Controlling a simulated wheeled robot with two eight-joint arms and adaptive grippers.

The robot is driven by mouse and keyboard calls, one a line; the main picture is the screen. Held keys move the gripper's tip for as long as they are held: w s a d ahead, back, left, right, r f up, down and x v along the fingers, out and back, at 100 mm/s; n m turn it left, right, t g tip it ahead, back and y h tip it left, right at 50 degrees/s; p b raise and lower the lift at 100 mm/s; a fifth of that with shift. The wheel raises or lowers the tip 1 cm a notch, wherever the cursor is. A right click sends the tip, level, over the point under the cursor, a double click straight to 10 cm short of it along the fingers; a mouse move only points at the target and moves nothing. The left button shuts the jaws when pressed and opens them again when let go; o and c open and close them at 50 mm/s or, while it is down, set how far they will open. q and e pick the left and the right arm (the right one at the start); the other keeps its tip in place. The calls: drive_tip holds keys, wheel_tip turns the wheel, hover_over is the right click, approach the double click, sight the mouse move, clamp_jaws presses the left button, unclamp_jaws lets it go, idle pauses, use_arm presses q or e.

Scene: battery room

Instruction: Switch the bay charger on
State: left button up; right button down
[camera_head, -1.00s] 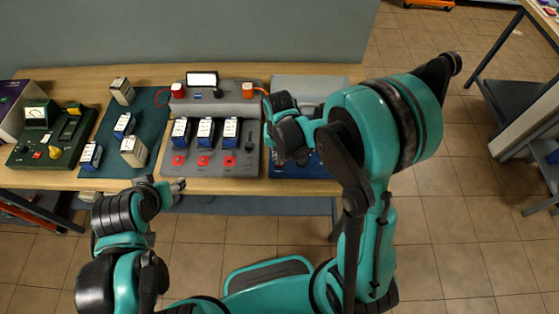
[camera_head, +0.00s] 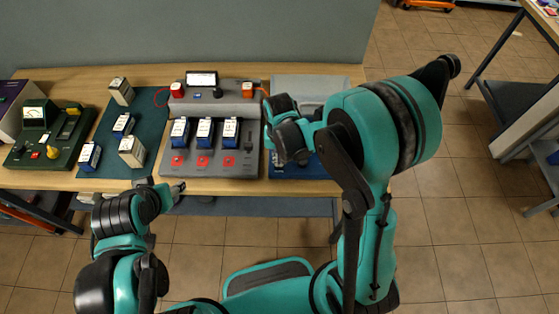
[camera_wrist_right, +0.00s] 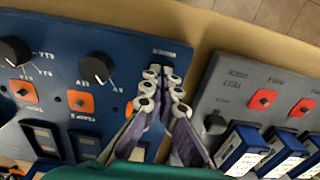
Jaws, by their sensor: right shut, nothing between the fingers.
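The bay charger (camera_head: 225,170) is a grey panel at the middle of the table, also in the right wrist view (camera_wrist_right: 225,85). Three blue-and-white batteries (camera_head: 203,131) stand in its bays, with red buttons (camera_head: 202,161) in front. A dark switch or knob is at its right side (camera_head: 248,142), also in the right wrist view (camera_wrist_right: 215,122). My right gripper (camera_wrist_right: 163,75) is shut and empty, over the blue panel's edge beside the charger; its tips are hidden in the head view. My left gripper (camera_head: 178,187) is near the table's front edge, too small to read.
A blue panel (camera_wrist_right: 125,50) with black knobs and orange-plated switches lies beside the charger. The charger's raised rear has a white display (camera_head: 201,78) and red and orange parts. A teal mat (camera_head: 103,145) with several batteries and a green meter device (camera_head: 50,140) are at left.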

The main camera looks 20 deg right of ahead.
drive_tip(key=shift+r+p, duration=2.5)
drive_tip(key=shift+r, duration=1.05)
drive_tip(key=s+d+r+n+t+b, duration=0.1)
drive_tip(key=s+d+r+t+b, duration=0.1)
drive_tip(key=s+b, duration=0.3)
drive_tip(key=s+d+r+n+t+b, duration=0.2)
drive_tip(key=s+t+b, duration=0.3)
drive_tip(key=shift+s+d, duration=0.15)
drive_tip(key=shift+d, duration=0.2)
